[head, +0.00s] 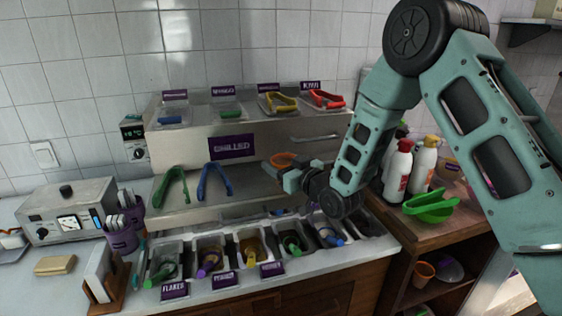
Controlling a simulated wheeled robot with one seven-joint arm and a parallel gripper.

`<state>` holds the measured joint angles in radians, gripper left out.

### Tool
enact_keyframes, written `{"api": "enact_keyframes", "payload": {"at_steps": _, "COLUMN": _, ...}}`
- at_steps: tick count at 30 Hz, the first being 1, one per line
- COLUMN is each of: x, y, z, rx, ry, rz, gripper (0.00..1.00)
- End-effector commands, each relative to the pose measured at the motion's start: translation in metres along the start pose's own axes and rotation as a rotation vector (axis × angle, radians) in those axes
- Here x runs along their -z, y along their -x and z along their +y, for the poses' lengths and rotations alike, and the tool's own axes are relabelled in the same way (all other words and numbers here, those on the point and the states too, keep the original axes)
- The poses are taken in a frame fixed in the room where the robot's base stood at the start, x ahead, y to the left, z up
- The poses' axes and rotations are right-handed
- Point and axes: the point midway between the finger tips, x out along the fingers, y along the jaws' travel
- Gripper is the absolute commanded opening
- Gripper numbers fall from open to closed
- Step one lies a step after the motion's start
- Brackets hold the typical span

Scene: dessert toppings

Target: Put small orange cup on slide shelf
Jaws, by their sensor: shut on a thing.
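A small orange cup (284,157) is at my gripper (291,169), which is shut on it. The cup's rim shows above the fingers; its lower part is hidden by them. Gripper and cup are in front of the chilled cabinet, over the right part of a steel shelf (250,189). I cannot tell whether the cup touches this shelf. Green tongs (172,188) and blue tongs (214,183) stand at the shelf's left.
Below the shelf is a row of topping bins with scoops (209,257). Sauce bottles (397,166) and a green utensil (430,207) stand on the wooden counter at right. Another orange cup (424,273) is beneath. The shelf's middle, right of the blue tongs, is clear.

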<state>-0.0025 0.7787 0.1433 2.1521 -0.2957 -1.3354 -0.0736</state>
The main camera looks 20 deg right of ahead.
Motion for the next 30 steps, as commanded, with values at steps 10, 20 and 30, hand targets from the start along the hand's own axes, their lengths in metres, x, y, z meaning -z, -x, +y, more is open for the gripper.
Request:
{"api": "enact_keyframes", "payload": {"at_steps": 10, "x": -0.002, "y": 0.0, "z": 0.0, "rx": 0.0, "ry": 0.0, "rz": 0.001, "gripper": 0.7}}
{"api": "enact_keyframes", "payload": {"at_steps": 20, "x": -0.002, "y": 0.0, "z": 0.0, "rx": 0.0, "ry": 0.0, "rz": 0.001, "gripper": 0.84}}
{"api": "enact_keyframes", "payload": {"at_steps": 30, "x": -0.003, "y": 0.041, "z": 0.0, "rx": -0.001, "ry": 0.001, "rz": 0.001, "gripper": 0.84}}
